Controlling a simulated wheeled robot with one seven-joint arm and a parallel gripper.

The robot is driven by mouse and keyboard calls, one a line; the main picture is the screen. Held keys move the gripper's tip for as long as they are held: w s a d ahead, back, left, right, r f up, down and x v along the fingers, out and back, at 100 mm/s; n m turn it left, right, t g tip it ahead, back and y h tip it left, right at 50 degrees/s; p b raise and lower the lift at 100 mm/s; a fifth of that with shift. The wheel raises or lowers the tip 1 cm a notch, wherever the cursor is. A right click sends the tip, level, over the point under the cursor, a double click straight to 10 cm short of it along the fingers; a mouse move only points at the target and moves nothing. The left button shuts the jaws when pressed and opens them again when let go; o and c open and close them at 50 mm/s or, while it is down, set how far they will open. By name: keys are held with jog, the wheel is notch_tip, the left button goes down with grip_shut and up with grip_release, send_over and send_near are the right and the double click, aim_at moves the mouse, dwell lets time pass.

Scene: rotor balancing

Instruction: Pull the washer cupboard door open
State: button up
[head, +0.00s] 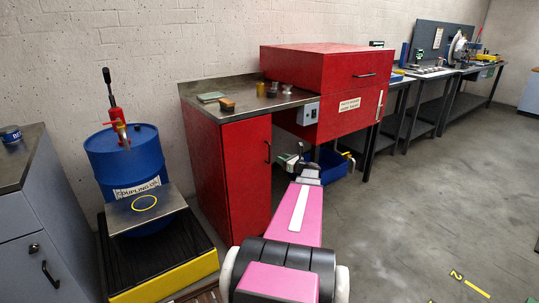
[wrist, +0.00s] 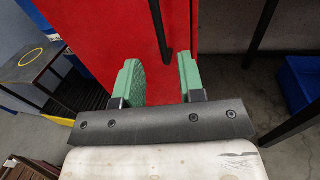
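The red cupboard door (head: 248,175) is under the metal-topped bench and looks shut. Its black upright bar handle (head: 267,152) is near the door's right edge. In the wrist view the red door (wrist: 95,30) fills the upper middle, and the black handle (wrist: 158,28) hangs down ahead of my gripper. My gripper (wrist: 158,72) is open, with two green-padded fingers apart and nothing between them gripped. The handle's lower end lines up between the fingertips in that view; I cannot tell whether it is between them in depth. In the head view my arm partly hides the gripper.
The red parts washer (head: 325,70) stands right of the cupboard. A blue bin (head: 332,175) is on the floor beneath it. A blue drum (head: 128,165) and a yellow-edged black tray (head: 165,275) are at left. The floor to the right is clear.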

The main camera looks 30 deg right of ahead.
jog(key=x, duration=0.9)
jog(key=shift+w, duration=0.1)
grip_shut()
